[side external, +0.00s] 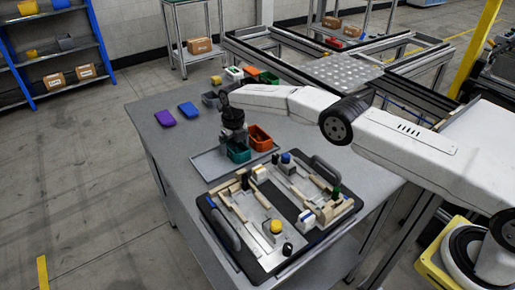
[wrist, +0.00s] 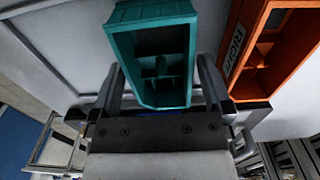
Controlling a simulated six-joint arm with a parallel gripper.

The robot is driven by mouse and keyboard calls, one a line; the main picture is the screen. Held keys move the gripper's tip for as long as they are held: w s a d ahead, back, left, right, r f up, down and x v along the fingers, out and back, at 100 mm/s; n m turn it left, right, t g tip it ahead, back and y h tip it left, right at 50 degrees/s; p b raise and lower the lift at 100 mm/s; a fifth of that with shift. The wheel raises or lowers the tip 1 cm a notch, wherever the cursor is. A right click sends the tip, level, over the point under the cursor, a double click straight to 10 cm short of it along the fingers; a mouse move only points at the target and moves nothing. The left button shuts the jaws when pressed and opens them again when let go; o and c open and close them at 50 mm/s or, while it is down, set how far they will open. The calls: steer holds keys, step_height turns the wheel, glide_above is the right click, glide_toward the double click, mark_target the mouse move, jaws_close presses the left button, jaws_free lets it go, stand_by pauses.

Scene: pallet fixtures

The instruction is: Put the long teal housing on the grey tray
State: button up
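The teal housing (wrist: 150,22) is an open, box-like part. In the wrist view it lies between the two fingers of my gripper (wrist: 159,75), which look closed against its sides. In the side view the teal housing (side external: 238,154) is below my gripper (side external: 236,140), over the right part of the grey tray (side external: 205,167). Whether it rests on the tray or hangs just above it is not clear. The tray is a flat, low-rimmed sheet on the table, and its left part is bare.
An orange housing (side external: 260,138) stands close to the right of the teal one; it also shows in the wrist view (wrist: 262,75). A black pallet fixture (side external: 245,238) with blocks and knobs lies in front of the tray. Purple (side external: 165,118) and blue (side external: 188,110) parts lie behind.

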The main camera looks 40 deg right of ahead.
mark_target(235, 152)
steer(key=shift+r, duration=0.15)
step_height(235, 152, up, 12)
stand_by(0.9)
stand_by(0.5)
steer(key=s+d+r+m+t, duration=0.1)
steer(key=s+d+r+m, duration=0.15)
steer(key=s+m, duration=0.6)
steer(key=s+d+r+m, duration=0.1)
steer(key=s+d+m, duration=0.35)
steer(key=m, duration=0.65)
steer(key=s+d+f+m, duration=0.1)
steer(key=s+m, duration=0.7)
steer(key=s, duration=0.3)
steer(key=s+d+f+m+t, duration=0.1)
steer(key=s+d+m, duration=0.1)
steer(key=s+m, duration=0.6)
steer(key=s, duration=0.4)
steer(key=shift+s+d+f+t, duration=0.15)
steer(key=shift+d+f+t, duration=0.15)
steer(key=shift+f, duration=0.1)
